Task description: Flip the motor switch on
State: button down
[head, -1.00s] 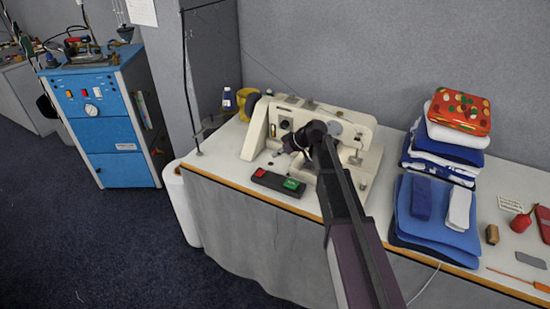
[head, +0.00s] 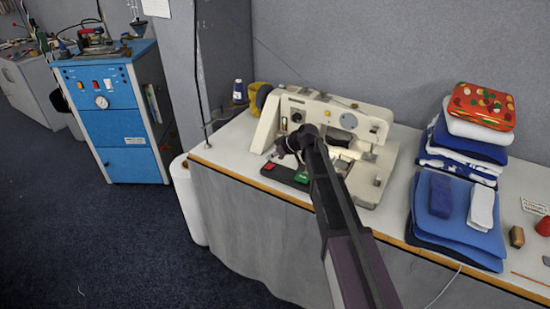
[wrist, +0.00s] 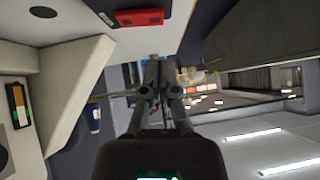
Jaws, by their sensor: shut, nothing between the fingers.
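A cream sewing machine (head: 325,112) stands on the table. A small rocker switch with an orange and a green part is on its upright face; it shows at the left of the wrist view (wrist: 18,105). A black box with a red and a green button (head: 287,175) lies on the table in front of the machine, partly hidden by my arm. I cannot tell from a label which is the motor switch. My gripper (head: 276,157) is shut and empty, in front of the machine and near the black box in the picture. Its closed fingers show in the wrist view (wrist: 160,68).
Folded blue and white cloths (head: 455,215) are stacked to the right. The white table (head: 222,150) has an orange-brown front edge. A white roll (head: 187,200) stands at its left end.

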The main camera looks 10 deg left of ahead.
aim_at(266, 167)
jog(key=shift+s+f+b, duration=0.2)
jog(key=shift+f+b, duration=1.1)
jog(key=shift+f, duration=0.3)
jog(key=shift+d, duration=0.15)
